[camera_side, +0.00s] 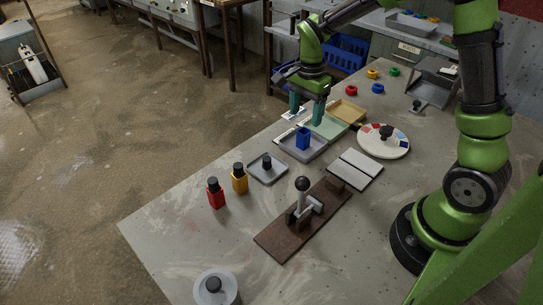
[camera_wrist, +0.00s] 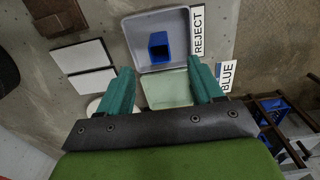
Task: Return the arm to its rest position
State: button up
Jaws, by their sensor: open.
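My gripper (camera_side: 307,116) hangs above the table at the far edge of the row of trays, fingers pointing down. Its two teal fingers are apart with nothing between them; the wrist view also shows the open gripper (camera_wrist: 163,78). A blue block (camera_side: 303,139) stands in the grey tray (camera_side: 318,152), a little in front of the fingers. In the wrist view the blue block (camera_wrist: 158,47) sits in the tray beyond the fingertips, clear of them. A pale green tray (camera_wrist: 166,90) shows between the fingers.
A tan tray (camera_side: 347,111), round coloured dial (camera_side: 384,141) and white panels (camera_side: 354,169) lie nearby. A lever on a brown base (camera_side: 272,239), red bottle (camera_side: 215,193) and yellow bottle (camera_side: 240,179) stand nearer the front. REJECT (camera_wrist: 198,32) and BLUE (camera_wrist: 227,76) labels lie beside the trays.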

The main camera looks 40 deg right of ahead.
jog(key=s+a+r+n+t+y, duration=0.1)
jog(key=s+a+r+n+t, duration=0.2)
jog(key=s+r+n, duration=0.4)
jog(key=s+a+r+n+t+y, duration=0.1)
jog(key=s+a+r+n+t, duration=0.3)
jog(key=s+r+n, duration=0.3)
jog(key=shift+s+a+r, duration=0.35)
jog(key=shift+s+a, duration=0.05)
jog(key=shift+s, duration=0.6)
